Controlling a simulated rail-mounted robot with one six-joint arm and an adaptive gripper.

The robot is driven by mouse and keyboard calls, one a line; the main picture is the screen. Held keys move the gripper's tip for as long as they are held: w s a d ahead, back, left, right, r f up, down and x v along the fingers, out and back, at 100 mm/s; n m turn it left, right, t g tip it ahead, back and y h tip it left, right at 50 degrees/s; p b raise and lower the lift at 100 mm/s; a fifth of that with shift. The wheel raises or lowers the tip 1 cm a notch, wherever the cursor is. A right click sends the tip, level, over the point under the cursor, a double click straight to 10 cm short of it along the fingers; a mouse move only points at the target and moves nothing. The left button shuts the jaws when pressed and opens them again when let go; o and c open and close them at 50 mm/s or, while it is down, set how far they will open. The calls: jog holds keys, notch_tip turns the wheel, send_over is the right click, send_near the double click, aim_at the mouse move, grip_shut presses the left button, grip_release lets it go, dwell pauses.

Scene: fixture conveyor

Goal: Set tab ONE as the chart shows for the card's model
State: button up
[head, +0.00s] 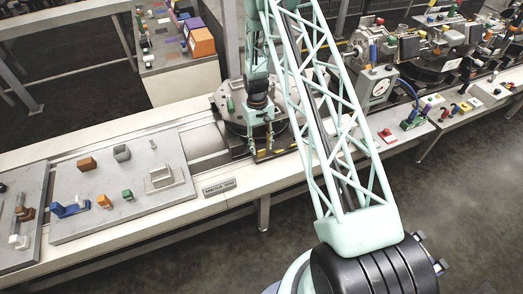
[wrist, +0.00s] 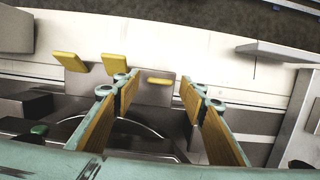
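Three yellow tabs show in the wrist view beyond my fingers: a left tab (wrist: 70,62), a middle tab (wrist: 114,64) and a right tab (wrist: 160,81). The left and middle tabs show broad faces; the right one looks thin and stands at a different angle. I cannot tell which is ONE. My gripper (wrist: 158,92) is open and empty, its tan-padded fingers apart. The middle tab lies just past the left fingertip; the right tab shows between the fingertips. In the head view my gripper (head: 262,142) hangs over the fixture's front edge, near small yellow tabs (head: 264,153). No chart or card is readable.
A grey plate (head: 70,185) with several coloured blocks lies on the conveyor to the left. A nameplate (head: 219,187) with unclear text is on the front edge. A round dial (head: 380,87) and a red-button box (head: 388,136) stand to the right.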

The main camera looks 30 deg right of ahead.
notch_tip(320, 180, up, 8)
jog(key=w, duration=0.1)
jog(key=shift+w, duration=0.15)
jog(key=shift+d+r, duration=0.1)
jog(key=shift+r, duration=0.05)
dwell(0.8)
jog(key=s+a+r+t+b, duration=0.1)
jog(key=s+a+r+b, duration=0.25)
jog(key=r, duration=0.75)
jog(key=s+a+r+t+b, duration=0.1)
jog(key=s+a+r+b, duration=0.25)
jog(key=r, duration=0.65)
jog(key=s+a+r+t+b, duration=0.15)
jog(key=s+a+r, duration=0.25)
jog(key=r, duration=0.7)
jog(key=s+a+r+b, duration=0.3)
jog(key=s+r, duration=0.1)
jog(key=s, duration=0.3)
jog(key=s+a+r+b, duration=0.2)
jog(key=s+r, duration=0.1)
jog(key=s, duration=0.5)
jog(key=s+a+t+b, duration=0.1)
jog(key=s+a+b, duration=0.1)
jog(key=s, duration=0.7)
jog(key=s+a+f+n+t+b, duration=0.1)
jog(key=s+a+b, duration=0.1)
jog(key=s, duration=0.8)
jog(key=shift+s+f+b, duration=0.15)
jog(key=shift+f+b, duration=0.05)
jog(key=shift+b, duration=0.7)
